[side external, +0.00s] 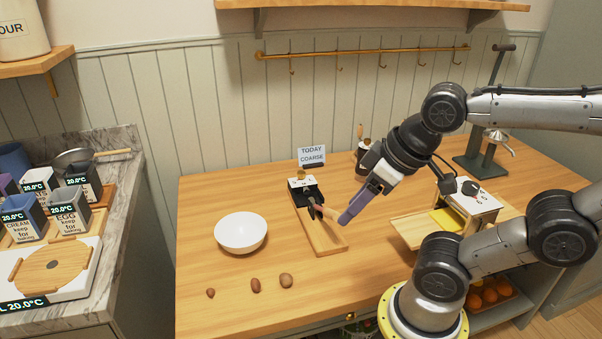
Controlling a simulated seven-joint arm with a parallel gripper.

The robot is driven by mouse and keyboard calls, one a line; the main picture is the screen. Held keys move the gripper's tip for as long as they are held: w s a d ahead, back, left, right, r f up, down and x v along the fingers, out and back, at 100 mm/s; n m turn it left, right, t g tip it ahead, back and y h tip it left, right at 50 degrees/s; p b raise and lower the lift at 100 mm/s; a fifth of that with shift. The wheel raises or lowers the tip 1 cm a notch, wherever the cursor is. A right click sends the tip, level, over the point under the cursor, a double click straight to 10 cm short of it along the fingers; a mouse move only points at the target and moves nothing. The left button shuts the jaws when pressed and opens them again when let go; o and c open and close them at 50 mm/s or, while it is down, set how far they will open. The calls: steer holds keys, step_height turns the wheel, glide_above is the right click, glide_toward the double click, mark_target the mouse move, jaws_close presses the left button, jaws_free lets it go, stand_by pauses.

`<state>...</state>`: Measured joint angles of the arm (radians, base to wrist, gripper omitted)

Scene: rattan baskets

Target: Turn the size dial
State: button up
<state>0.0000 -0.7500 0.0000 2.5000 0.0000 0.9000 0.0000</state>
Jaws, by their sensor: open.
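A small black device with a white top plate (294,183) and a brass knob (301,174) stands at the back of a narrow wooden board (325,238). The knob may be the size dial; its markings are too small to read. A sign (312,156) reading "TODAY COARSE" stands behind it. A dark crank with a wooden handle (331,214) sticks out from its front right. My gripper (346,217) is open, with purple fingers pointing down left beside the handle. It is right of the knob; I cannot tell whether it touches the handle.
A white bowl (241,232) stands left of the board, with several nuts in front. A white-topped machine with a black knob (470,188) and a yellow tray stands right. A dark cup (363,150) with a wooden handle and a green stand (485,125) are behind.

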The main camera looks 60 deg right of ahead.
steer(key=shift+o, duration=0.5)
steer(key=w+d+r+m, duration=0.2)
steer(key=w+r+m, duration=0.5)
steer(key=r+m, duration=0.25)
steer(key=w+d+r+m+g, duration=0.1)
steer(key=w+d+r+m, duration=0.35)
steer(key=w, duration=0.45)
steer(key=m+g, duration=0.5)
steer(key=m, duration=0.4)
glide_above(301, 172)
step_height(301, 172, down, 20)
step_height(301, 172, down, 14)
steer(key=shift+r, duration=0.25)
